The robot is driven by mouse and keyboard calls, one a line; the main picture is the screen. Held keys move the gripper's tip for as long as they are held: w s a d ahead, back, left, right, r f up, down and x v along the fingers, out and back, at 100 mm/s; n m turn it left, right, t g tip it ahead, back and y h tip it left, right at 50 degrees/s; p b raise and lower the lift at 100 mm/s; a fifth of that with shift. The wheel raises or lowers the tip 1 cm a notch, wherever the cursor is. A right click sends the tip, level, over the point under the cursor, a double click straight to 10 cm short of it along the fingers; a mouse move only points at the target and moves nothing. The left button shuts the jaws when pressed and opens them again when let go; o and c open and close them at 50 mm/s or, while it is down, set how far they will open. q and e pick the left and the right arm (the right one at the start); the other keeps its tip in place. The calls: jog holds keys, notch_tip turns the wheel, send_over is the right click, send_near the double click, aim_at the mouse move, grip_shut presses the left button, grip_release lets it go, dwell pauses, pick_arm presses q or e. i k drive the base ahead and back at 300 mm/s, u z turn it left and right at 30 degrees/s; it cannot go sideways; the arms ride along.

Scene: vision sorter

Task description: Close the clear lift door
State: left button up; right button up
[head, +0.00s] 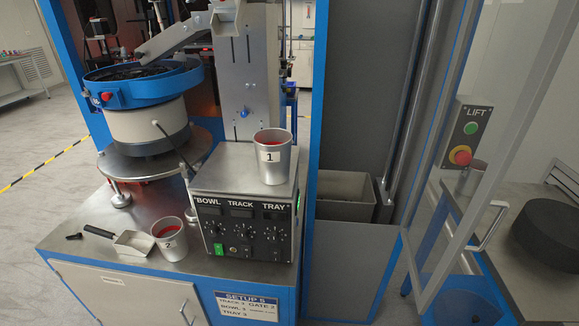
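The clear lift door (520,140) is at the right of the head view, a see-through pane in a blue and grey frame. It stands swung open, angled out from the lift bay. A pale bar handle (491,228) shows on it. The lift bay (365,90) is open at the front, with upright metal rods and a grey bin (345,194) inside. Neither of my grippers is in view.
A LIFT button box (467,137) with green and red buttons is beside the door. A dark round object (550,230) rests on a bench at right. Left are a control box (243,205), cups 1 (272,158) and 2 (169,240), and a scoop (134,244).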

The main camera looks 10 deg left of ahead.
aim_at(565, 20)
jog(key=u, duration=0.8)
jog(key=k, duration=0.85)
jog(key=z, duration=0.1)
